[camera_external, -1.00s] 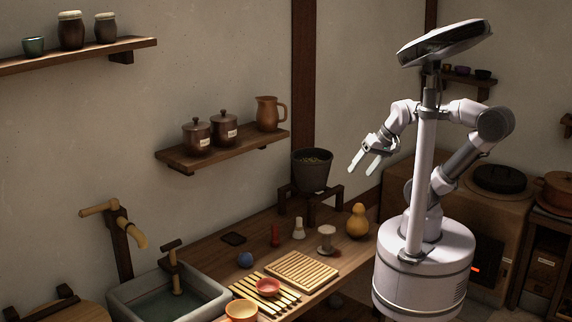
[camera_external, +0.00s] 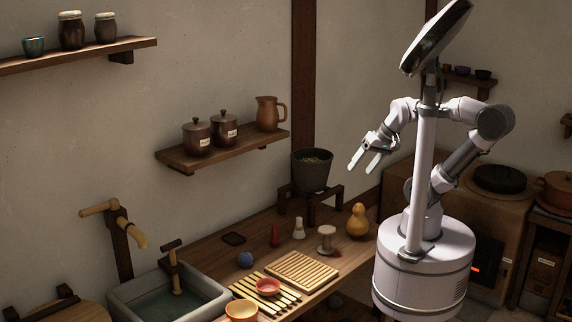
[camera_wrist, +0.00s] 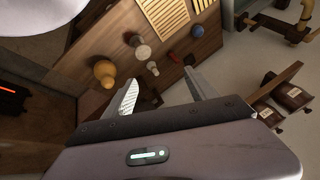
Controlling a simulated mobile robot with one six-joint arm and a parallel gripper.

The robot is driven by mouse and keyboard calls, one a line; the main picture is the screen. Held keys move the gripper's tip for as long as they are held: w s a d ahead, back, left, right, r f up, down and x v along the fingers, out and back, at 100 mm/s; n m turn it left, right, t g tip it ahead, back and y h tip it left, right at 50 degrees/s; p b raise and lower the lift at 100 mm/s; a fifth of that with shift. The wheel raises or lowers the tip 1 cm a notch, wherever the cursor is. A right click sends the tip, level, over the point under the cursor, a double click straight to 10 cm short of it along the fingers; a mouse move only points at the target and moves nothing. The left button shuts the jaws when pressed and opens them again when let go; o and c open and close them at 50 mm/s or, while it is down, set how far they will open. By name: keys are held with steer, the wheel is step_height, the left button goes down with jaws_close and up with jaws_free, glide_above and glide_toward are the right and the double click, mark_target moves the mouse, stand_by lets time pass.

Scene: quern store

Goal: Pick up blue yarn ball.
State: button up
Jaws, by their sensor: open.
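The blue yarn ball (camera_external: 245,260) sits on the wooden counter between the sink and the dark square patch, left of the red bottle-shaped item. My gripper (camera_external: 365,161) is open and empty, raised in the air above the counter's right part, well to the right of the ball. In the wrist view its two fingers (camera_wrist: 160,84) are spread apart with nothing between them.
The sink (camera_external: 170,296) is at left. A dark pot (camera_external: 312,170) stands on a raised rack. A wall shelf (camera_external: 222,150) hangs above.

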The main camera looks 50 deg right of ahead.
steer(key=shift+o, duration=1.1)
steer(key=n+g+y+p, duration=0.2)
steer(key=n+g, duration=0.1)
steer(key=n, duration=1.2)
glide_above(247, 256)
steer(key=s+d, duration=0.3)
steer(key=d, duration=0.4)
step_height(247, 256, down, 20)
steer(key=r, duration=0.1)
steer(key=shift+n, duration=0.4)
steer(key=b+x, duration=0.1)
steer(key=x, duration=0.5)
steer(key=b+x, duration=0.2)
steer(key=x, duration=0.5)
steer(key=b+x, duration=0.2)
steer(key=x, duration=0.5)
steer(key=shift+s+d+f, duration=0.15)
steer(key=shift+s+d, duration=0.1)
steer(key=shift+d, duration=0.1)
steer(key=shift+c, duration=0.3)
